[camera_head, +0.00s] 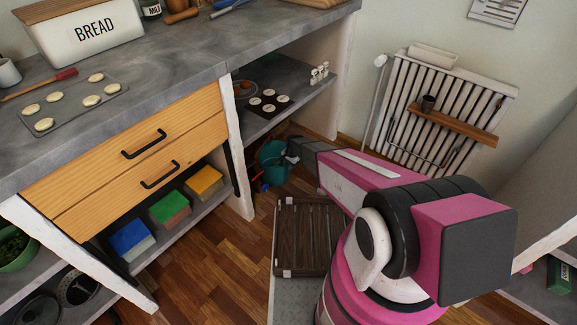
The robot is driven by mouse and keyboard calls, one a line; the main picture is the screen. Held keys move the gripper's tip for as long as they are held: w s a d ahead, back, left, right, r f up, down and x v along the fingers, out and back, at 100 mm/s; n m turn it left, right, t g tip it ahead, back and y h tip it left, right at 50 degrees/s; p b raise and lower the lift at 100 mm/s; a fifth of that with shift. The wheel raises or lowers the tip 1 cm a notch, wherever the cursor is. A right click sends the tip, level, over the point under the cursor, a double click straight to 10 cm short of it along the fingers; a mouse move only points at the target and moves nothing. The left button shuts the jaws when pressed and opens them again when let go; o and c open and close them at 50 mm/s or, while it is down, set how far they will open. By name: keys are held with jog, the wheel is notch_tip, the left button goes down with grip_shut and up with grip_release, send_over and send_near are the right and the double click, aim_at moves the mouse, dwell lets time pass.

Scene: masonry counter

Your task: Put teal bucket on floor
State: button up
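The teal bucket (272,166) is below the shelf at the right end of the counter, low down beside the white counter leg. My pink arm reaches toward it from the right, and my gripper (291,156) is at the bucket's right side by its rim. The fingers are small and dark here, so I cannot tell whether they are open or shut, or whether they touch the bucket. The bucket's base is hard to make out, so I cannot tell if it rests on the wooden floor (245,255) or hangs just above it. Small blue and red items show at its lower left.
The counter (180,70) holds a bread box (88,30) and a tray of dough pieces (70,105). A shelf (313,83) is above the bucket. A dark slatted crate (302,237) lies in front. A radiator (440,105) is on the back wall.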

notch_tip(320, 180, up, 12)
jog(key=d, duration=0.2)
jog(key=s+d+r+n+h, duration=0.1)
jog(key=s+d+r+n, duration=0.2)
jog(key=s+d+r, duration=0.6)
jog(key=s+d+r+n+h, duration=0.1)
jog(key=s+d+r+n, duration=0.3)
jog(key=s+d+r, duration=0.6)
jog(key=s+r, duration=0.6)
jog(key=r, duration=0.3)
jog(key=shift+s+d+n, duration=0.3)
jog(key=shift+s, duration=0.05)
